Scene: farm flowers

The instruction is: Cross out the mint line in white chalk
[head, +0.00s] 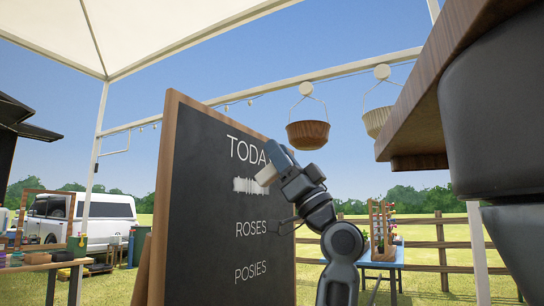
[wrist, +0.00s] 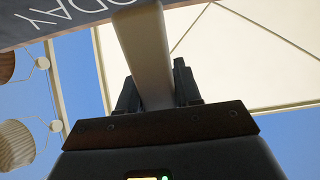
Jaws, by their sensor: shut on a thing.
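The framed chalkboard (head: 197,215) stands upright in the middle of the head view. It reads "TODA", with the rest hidden by my arm, then "ROSES" and "POSIES". Between them a dense white chalk scribble (head: 247,186) covers one line, and the word under it cannot be read. My gripper (head: 277,168) is in front of the board's right side, beside the scribble's right end. It is shut on a thick white chalk stick (head: 266,176). The chalk (wrist: 143,50) runs from between the fingers toward the board in the wrist view. I cannot tell whether its tip touches the board.
Two hanging baskets (head: 308,134) (head: 376,121) hang from a beam to the right of the board. A wooden shelf edge (head: 440,80) juts in at upper right. A blue table (head: 386,264) and a fence stand behind; a white truck (head: 105,216) is at left.

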